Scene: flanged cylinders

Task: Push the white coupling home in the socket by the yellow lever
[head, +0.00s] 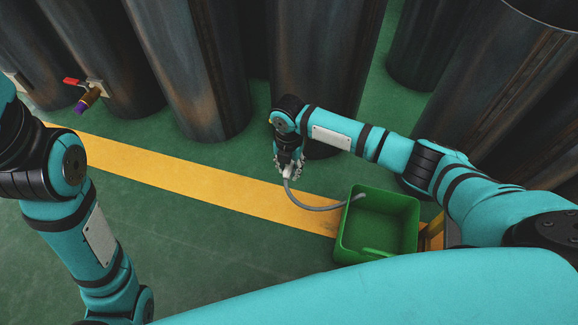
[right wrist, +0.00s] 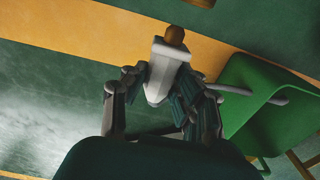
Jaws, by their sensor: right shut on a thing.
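My right gripper (head: 288,172) is shut on the white coupling, low in front of a dark cylinder. In the right wrist view the white coupling (right wrist: 165,76) sits between the fingers of the right gripper (right wrist: 164,90), its brass-brown end (right wrist: 174,36) pointing away from the palm. A grey hose (head: 318,208) runs from the coupling into the green bin. In the head view the coupling itself is small and mostly hidden by the fingers. No yellow lever or its socket can be made out. My left arm shows at the left, but its gripper is out of view.
A valve with a red lever (head: 72,81) and purple mouth (head: 81,107) sticks out from a cylinder at upper left. The green bin (head: 350,240) stands right of the gripper; it also shows in the right wrist view (right wrist: 245,85). A yellow floor stripe (head: 180,180) crosses open green floor.

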